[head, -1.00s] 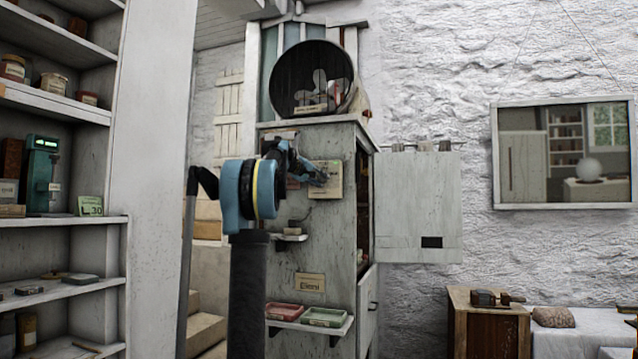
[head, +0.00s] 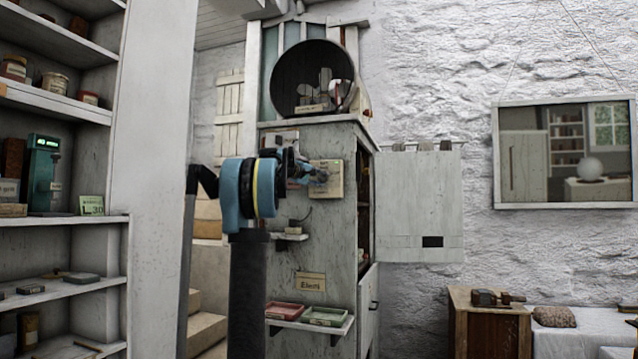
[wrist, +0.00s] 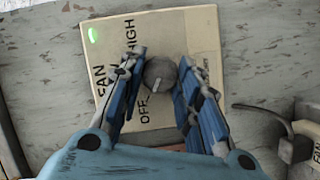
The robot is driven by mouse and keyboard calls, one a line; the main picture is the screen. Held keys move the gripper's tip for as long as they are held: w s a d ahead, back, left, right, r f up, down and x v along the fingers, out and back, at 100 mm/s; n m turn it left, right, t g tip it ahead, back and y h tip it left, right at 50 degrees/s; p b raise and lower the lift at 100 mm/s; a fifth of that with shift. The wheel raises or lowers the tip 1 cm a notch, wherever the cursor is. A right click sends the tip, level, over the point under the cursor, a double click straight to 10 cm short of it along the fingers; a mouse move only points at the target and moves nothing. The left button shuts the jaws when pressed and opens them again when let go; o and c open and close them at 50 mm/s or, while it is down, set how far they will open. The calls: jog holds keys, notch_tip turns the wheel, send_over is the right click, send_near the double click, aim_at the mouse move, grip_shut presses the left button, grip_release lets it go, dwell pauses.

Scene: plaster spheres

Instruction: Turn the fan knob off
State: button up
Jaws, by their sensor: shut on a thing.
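The fan control box (wrist: 205,30) is a cream panel lettered FAN, OFF and HIGH, with a lit green light (wrist: 93,35) in one corner. Its round grey knob (wrist: 160,72) has a pale pointer mark, which lies toward the OFF lettering side. My gripper (wrist: 161,85) has its blue fingers shut on the knob, one on each side. In the head view the box (head: 334,168) is on the side of the grey cabinet, with my gripper (head: 318,176) at its face. The fan (head: 312,80) sits in a dark round drum on top of the cabinet.
A shelving unit (head: 60,220) with jars stands at left. A wooden box (head: 487,325) is at lower right.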

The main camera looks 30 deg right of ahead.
jog(key=o, duration=1.1)
jog(key=shift+w+a+f, duration=0.15)
jog(key=shift+w+f, duration=0.05)
jog(key=shift+w, duration=0.05)
jog(key=shift+c, duration=0.2)
jog(key=shift+s+r, duration=0.1)
jog(key=v, duration=1.2)
jog(key=s+a+f+g+y, duration=0.1)
jog(key=s+a+f+y, duration=0.4)
jog(key=s+a+f, duration=0.8)
jog(key=s+a+f+g+y, duration=0.1)
jog(key=s+a+f+y, duration=0.4)
jog(key=s+a+f, duration=0.8)
jog(key=s+a+f+g+y, duration=0.1)
jog(key=s+a+f+y, duration=0.5)
jog(key=f, duration=3.2)
jog(key=s+a, duration=0.7)
jog(key=shift+a+f, duration=0.2)
jog(key=shift+f, duration=0.15)
